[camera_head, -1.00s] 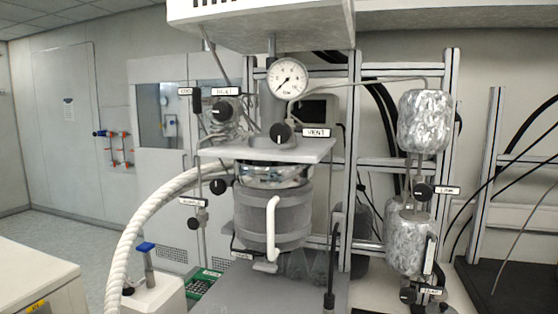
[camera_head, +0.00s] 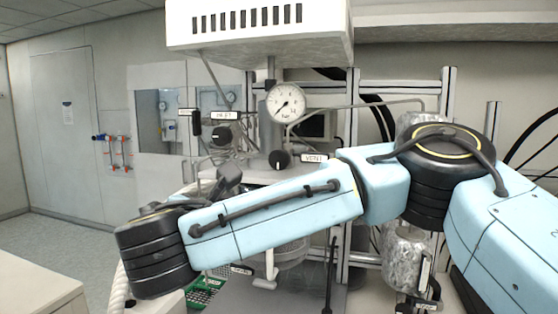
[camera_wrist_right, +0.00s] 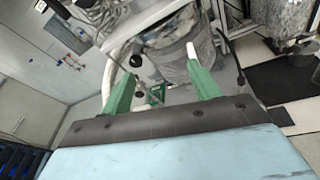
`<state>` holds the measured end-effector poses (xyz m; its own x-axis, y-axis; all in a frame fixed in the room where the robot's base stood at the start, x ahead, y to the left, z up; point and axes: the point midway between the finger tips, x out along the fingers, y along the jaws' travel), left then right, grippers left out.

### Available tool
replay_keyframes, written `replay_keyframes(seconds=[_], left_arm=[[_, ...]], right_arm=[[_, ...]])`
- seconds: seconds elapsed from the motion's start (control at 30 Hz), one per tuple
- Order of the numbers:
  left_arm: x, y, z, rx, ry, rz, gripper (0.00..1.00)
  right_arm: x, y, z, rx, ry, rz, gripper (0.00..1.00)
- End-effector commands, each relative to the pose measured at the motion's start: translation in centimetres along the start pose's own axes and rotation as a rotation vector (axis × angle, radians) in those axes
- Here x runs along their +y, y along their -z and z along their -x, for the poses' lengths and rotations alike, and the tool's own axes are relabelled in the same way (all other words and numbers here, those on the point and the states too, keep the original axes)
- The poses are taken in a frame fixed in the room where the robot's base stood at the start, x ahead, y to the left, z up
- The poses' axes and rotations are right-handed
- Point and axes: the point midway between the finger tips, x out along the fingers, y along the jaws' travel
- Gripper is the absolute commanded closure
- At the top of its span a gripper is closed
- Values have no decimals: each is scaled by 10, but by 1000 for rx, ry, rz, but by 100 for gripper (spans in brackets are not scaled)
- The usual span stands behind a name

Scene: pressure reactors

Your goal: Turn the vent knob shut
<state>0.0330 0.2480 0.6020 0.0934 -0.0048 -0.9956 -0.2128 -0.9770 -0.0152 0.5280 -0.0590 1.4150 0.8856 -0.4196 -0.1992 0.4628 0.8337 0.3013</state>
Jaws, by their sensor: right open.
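The vent knob (camera_head: 279,159) is a black round knob with a light pointer mark, left of the white VENT label (camera_head: 314,158). It sits below the dial gauge (camera_head: 286,103) on the reactor's top. My right arm crosses in front of the reactor just below the knob, coming from the right. My right gripper (camera_wrist_right: 160,70) has two green fingers, spread apart and empty, in the wrist view. The grey reactor vessel (camera_wrist_right: 175,58) lies beyond them. My left gripper is not in view.
Another black knob (camera_head: 222,137) is left of the vent knob, under a label. A white overhead housing (camera_head: 260,35) hangs above. Metal frame posts (camera_head: 446,90) and a foil-wrapped cylinder (camera_head: 408,250) stand on the right. Open floor (camera_head: 60,245) lies at left.

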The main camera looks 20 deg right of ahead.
Motion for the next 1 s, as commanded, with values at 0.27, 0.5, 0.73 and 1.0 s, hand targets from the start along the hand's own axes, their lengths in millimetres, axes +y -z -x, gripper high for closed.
replay_keyframes(seconds=[0.27, 0.5, 0.73, 1.0], left_arm=[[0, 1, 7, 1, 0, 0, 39], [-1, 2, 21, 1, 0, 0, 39], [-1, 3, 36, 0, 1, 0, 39], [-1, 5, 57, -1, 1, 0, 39]], right_arm=[[-24, -74, 11, -220, 96, 134, 39], [-28, -85, -13, -229, 109, 141, 39], [-26, -86, -28, -220, 94, 141, 39], [-32, -98, -62, -231, 109, 139, 39]])
